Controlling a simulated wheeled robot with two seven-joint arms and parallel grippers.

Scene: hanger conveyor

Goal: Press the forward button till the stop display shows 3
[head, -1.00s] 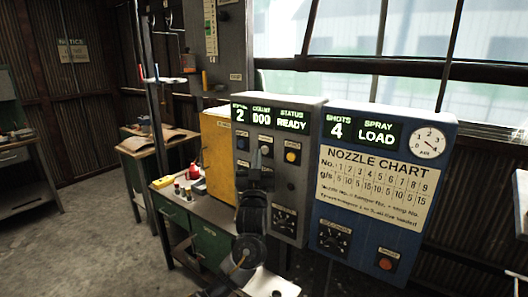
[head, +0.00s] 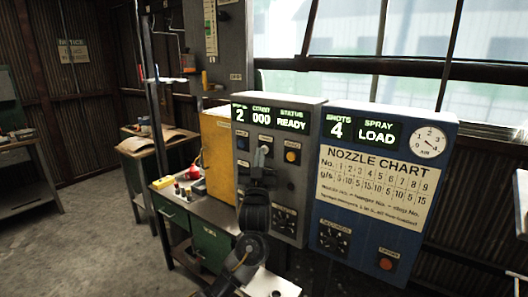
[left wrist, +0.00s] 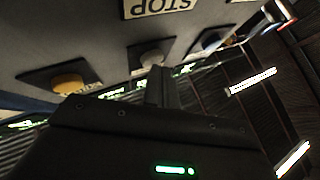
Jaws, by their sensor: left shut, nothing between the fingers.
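The stop display (head: 240,115) at the top left of the grey control panel (head: 297,193) shows 2. Below it are a blue button (head: 242,144), a middle button that is mostly hidden behind my finger, and a yellow button (head: 292,156). Their small labels are too blurred to read. My left gripper (head: 261,156) is shut and empty, its tip at the middle button. In the left wrist view, the fingertips (left wrist: 159,72) reach up close to the pale middle button (left wrist: 150,56); I cannot tell whether they touch. My right gripper is not in view.
A dark selector knob (head: 284,221) sits below the buttons. A green bench (head: 207,243) stands left, with a yellow box behind.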

